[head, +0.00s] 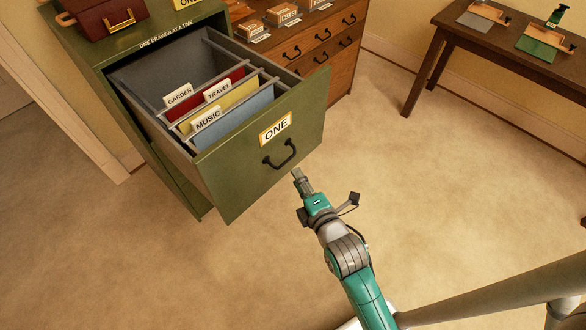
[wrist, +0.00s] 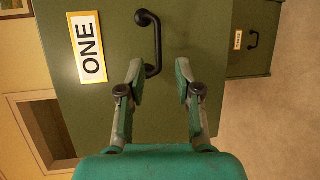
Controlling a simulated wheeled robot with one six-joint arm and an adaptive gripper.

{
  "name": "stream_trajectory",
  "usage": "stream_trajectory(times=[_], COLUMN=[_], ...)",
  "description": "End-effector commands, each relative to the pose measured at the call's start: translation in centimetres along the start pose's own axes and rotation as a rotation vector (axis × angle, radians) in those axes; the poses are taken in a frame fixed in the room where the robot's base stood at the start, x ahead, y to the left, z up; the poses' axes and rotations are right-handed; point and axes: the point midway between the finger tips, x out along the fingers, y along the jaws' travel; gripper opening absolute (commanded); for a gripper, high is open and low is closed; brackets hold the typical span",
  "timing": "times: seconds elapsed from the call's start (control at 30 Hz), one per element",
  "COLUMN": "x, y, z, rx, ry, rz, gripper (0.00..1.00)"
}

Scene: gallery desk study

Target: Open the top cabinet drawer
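The top drawer (head: 262,150) of the green cabinet is pulled out, with its inside showing. Its front bears a label "ONE" (head: 276,128) and a black handle (head: 280,155). Inside are hanging folders tabbed Garden, Travel and Music. My gripper (head: 298,174) is just in front of the drawer, below and right of the handle in the head view. In the wrist view the gripper (wrist: 160,78) is open, its two fingers apart with nothing between them. The handle (wrist: 151,42) lies ahead of the fingertips there, nearer the left finger; I see no grip on it.
A second labelled drawer front (wrist: 249,40) shows beyond in the wrist view. A wooden chest of drawers (head: 322,50) stands right of the cabinet. A dark table (head: 510,45) stands at the far right. The carpet between is clear.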

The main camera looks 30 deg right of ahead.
Motion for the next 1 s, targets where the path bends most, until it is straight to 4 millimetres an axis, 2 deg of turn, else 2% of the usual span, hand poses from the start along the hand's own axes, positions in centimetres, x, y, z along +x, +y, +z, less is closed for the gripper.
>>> stream_trajectory(times=[0.1, 0.33, 1.0], x=[-1.9, -3.8, -4.2], y=[-0.1, 0.0, -0.1], z=[0.0, 0.0, 0.0], rx=[0.0, 0.0, 0.001], ry=[0.0, 0.0, 0.0], rz=[-0.002, 0.0, -0.001], gripper=[0.34, 0.34, 0.34])
